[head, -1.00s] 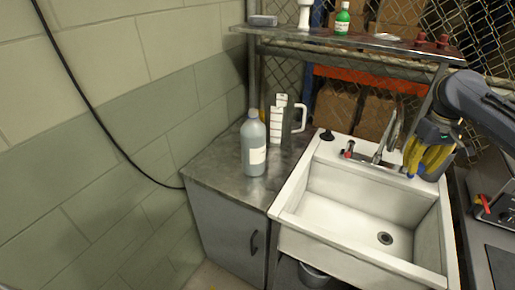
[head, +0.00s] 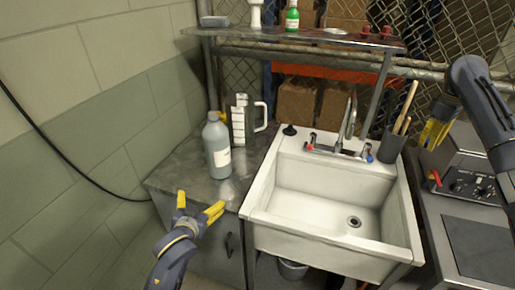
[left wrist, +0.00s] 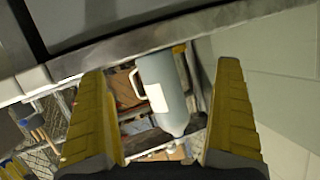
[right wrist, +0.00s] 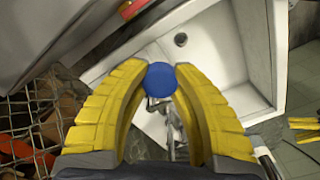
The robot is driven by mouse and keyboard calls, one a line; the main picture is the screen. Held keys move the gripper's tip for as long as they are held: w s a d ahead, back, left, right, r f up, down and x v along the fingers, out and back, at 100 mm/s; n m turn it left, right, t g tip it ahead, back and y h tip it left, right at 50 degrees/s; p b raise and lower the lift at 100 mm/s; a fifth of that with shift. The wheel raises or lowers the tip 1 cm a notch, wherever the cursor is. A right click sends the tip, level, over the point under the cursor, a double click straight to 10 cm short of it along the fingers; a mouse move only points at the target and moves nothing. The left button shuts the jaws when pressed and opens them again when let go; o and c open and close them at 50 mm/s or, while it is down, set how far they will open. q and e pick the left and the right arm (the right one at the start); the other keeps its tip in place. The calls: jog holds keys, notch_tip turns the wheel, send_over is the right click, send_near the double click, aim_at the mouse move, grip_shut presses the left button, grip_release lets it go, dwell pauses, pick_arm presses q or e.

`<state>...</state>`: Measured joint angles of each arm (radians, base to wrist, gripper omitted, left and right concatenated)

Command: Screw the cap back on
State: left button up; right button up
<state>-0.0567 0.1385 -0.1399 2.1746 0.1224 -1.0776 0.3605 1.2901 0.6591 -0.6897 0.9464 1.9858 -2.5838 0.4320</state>
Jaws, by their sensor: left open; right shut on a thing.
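A grey-blue bottle (head: 217,150) with a white label stands upright on the metal counter (head: 183,170), left of the sink. Its neck is at the top; I cannot tell clearly whether it is uncovered. It appears upside down between my left fingers in the left wrist view (left wrist: 165,85). My left gripper (head: 198,208) is open and empty, in front of the bottle and lower in the head view, apart from it. My right gripper (head: 435,134) is shut on a round blue cap (right wrist: 160,78), held in the air right of the sink, far from the bottle.
A white jug (head: 240,122) with a handle stands behind the bottle. The white sink (head: 320,205) with its faucet (head: 347,125) lies between the bottle and my right gripper. A dark holder (head: 391,146) with sticks stands near the sink's back right corner. A shelf (head: 300,37) hangs above.

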aim_at(214, 157)
pick_arm(q)
jog(key=w+d+r+n+t+h, duration=0.1)
jog(key=w+r+t, duration=0.1)
jog(key=w+r, duration=0.4)
notch_tip(214, 157, up, 3)
jog(key=shift+w+d+n, duration=0.3)
jog(key=shift+w+d, duration=0.05)
pick_arm(e)
jog(key=shift+s+d+f, duration=0.1)
jog(key=shift+d+f, duration=0.05)
jog(key=shift+d, duration=0.2)
pick_arm(q)
jog(key=shift+w+d+f, duration=0.1)
jog(key=shift+w+f, duration=0.1)
jog(key=shift+w, duration=0.9)
jog(key=shift+w+f, duration=0.15)
jog(key=shift+w, duration=1)
jog(key=shift+w+d+f, duration=0.1)
jog(key=shift+w+f, duration=0.1)
jog(key=shift+w, duration=0.9)
jog(key=w, duration=0.5)
jog(key=shift+d+f, duration=0.1)
jog(key=shift+f, duration=0.3)
jog(key=shift+c, duration=0.6)
